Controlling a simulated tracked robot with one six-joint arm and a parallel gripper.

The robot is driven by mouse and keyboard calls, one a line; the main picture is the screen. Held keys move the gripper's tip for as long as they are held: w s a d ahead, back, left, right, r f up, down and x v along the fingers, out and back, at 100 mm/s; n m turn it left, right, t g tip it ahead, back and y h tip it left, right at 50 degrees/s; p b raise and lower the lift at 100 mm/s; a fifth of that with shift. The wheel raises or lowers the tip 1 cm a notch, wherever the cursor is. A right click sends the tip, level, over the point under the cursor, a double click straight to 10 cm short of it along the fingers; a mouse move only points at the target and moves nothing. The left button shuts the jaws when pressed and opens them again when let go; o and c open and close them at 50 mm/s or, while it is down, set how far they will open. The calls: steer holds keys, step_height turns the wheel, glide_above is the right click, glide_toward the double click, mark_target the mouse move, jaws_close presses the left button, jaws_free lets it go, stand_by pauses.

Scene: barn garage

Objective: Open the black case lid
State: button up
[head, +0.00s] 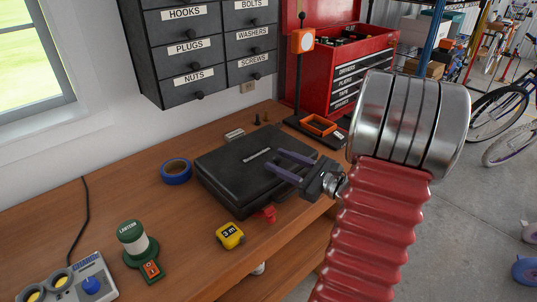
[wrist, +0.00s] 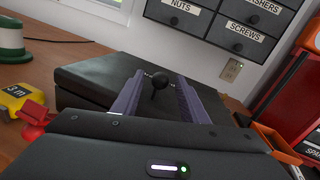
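The black case (head: 226,172) lies flat on the wooden workbench with its lid down; a pale grey strip marks its top. It fills the middle of the wrist view (wrist: 85,80). My gripper (head: 273,160) is at the case's right side, with its two purple fingers apart and pointing over the case. In the wrist view, a dark round knob on a short stem (wrist: 160,82) shows between the open fingers (wrist: 159,77). Whether either finger touches the knob or lid, I cannot tell. The case's near right edge is partly hidden by my gripper.
A yellow tape measure (head: 230,235) and a small red item (head: 266,214) lie close in front of the case. Blue tape (head: 176,171) is to its left, a green lantern (head: 136,243) farther left. An orange tray (head: 318,125) and red toolbox (head: 335,72) stand behind right.

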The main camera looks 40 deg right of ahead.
mark_target(266, 155)
steer(key=shift+x, duration=2.7)
steer(key=shift+c, duration=0.2)
jaws_close()
